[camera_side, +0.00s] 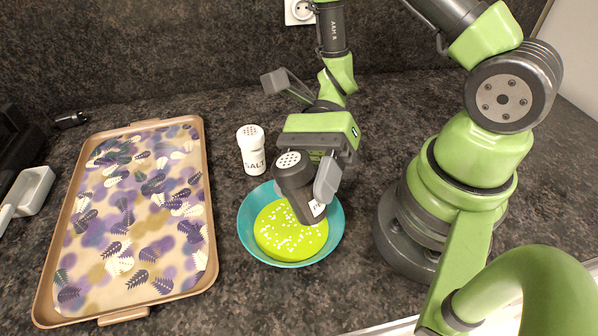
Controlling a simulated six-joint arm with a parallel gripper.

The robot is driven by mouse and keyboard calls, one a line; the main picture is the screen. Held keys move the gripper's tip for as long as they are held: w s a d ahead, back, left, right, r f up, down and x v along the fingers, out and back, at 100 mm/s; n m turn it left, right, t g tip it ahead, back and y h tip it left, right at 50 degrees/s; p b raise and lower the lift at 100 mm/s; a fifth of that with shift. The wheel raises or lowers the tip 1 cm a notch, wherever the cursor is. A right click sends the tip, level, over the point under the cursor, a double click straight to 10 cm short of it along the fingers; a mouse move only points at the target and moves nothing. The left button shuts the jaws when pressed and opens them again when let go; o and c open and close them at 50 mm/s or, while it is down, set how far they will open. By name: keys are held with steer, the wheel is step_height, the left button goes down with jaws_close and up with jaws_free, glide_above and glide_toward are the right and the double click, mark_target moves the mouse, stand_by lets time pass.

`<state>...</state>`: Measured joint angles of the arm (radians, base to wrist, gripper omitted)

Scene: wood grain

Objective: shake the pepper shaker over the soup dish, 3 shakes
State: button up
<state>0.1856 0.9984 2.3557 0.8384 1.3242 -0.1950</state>
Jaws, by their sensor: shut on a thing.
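The dark pepper shaker (291,172) is in my gripper (306,187), tilted, with its perforated cap toward the upper left and a white label low on its right side. My gripper is shut on the shaker and holds it over the soup dish (249,205). The dish is a teal bowl with bright green soup (283,243) dotted with white specks. The shaker and gripper hide the upper right part of the bowl. Whether anything falls from the shaker cannot be seen.
A white salt shaker (251,152) stands upright just behind the bowl. A large tan tray (205,150) with a leaf-patterned lining lies at the left. A white and grey item (30,190) lies at the far left edge. The dark counter in front of the bowl is clear.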

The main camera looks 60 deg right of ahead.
steer(key=shift+s+m, duration=0.1)
steer(key=shift+m, duration=0.2)
steer(key=shift+s+d+f+m+g, duration=0.15)
steer(key=shift+s+m+g, duration=0.35)
steer(key=shift+m+g, duration=0.4)
steer(key=shift+s+f+m+g+y, duration=0.1)
steer(key=shift+s+m+g+y, duration=0.15)
steer(key=shift+m, duration=0.3)
steer(key=shift+s+f+m+g+y, duration=0.15)
steer(key=shift+m+g, duration=0.2)
steer(key=shift+m, duration=0.2)
steer(key=shift+s+f+m+g, duration=0.15)
steer(key=shift+f+m+g, duration=0.05)
steer(key=shift+m, duration=0.35)
steer(key=shift+s+f+m+g, duration=0.15)
steer(key=shift+m+g, duration=0.05)
steer(key=shift+m, duration=0.35)
